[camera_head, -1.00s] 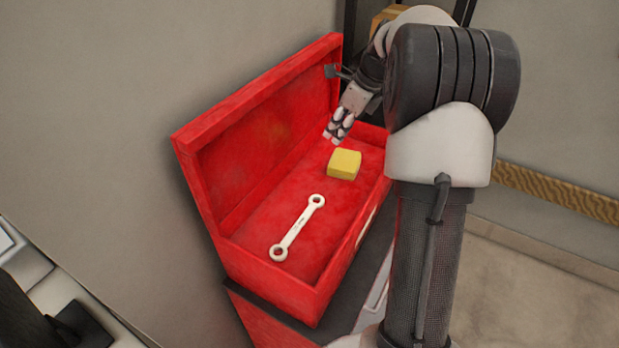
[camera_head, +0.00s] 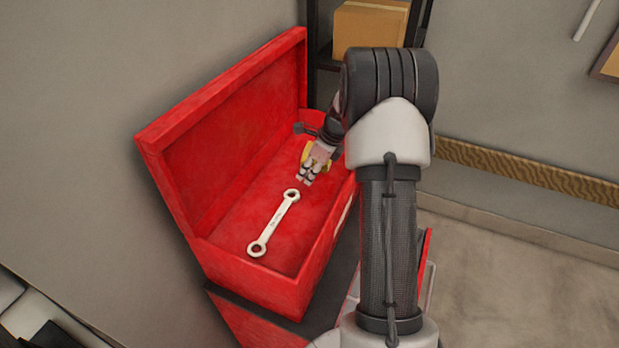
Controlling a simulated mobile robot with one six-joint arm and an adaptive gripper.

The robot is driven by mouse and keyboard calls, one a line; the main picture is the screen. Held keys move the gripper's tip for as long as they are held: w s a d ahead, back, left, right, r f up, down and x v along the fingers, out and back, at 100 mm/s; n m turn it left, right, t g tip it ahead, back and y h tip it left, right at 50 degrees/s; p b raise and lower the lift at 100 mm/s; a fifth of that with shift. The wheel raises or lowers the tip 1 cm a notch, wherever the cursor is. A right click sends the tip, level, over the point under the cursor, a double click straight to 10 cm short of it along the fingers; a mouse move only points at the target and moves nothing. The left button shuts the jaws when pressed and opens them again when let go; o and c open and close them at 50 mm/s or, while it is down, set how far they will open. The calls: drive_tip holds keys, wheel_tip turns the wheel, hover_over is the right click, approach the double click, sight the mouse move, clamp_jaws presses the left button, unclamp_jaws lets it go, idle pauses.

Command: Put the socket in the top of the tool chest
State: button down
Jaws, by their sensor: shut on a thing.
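The red tool chest (camera_head: 220,262) stands against the wall with its lid raised and its top compartment open. My gripper (camera_head: 308,179) reaches down into that compartment, low over its floor near the far end. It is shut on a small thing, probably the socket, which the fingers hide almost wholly. I cannot tell whether the held thing touches the chest floor.
A pale double-ring wrench (camera_head: 275,223) lies on the chest floor, just nearer than my gripper. A cardboard box (camera_head: 369,30) sits on a dark shelf behind. Floor beside the wrench is clear.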

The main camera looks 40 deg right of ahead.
wheel_tip(320, 180, down, 3)
drive_tip(key=shift+w+r, duration=0.1)
drive_tip(key=c, duration=1.3)
unclamp_jaws()
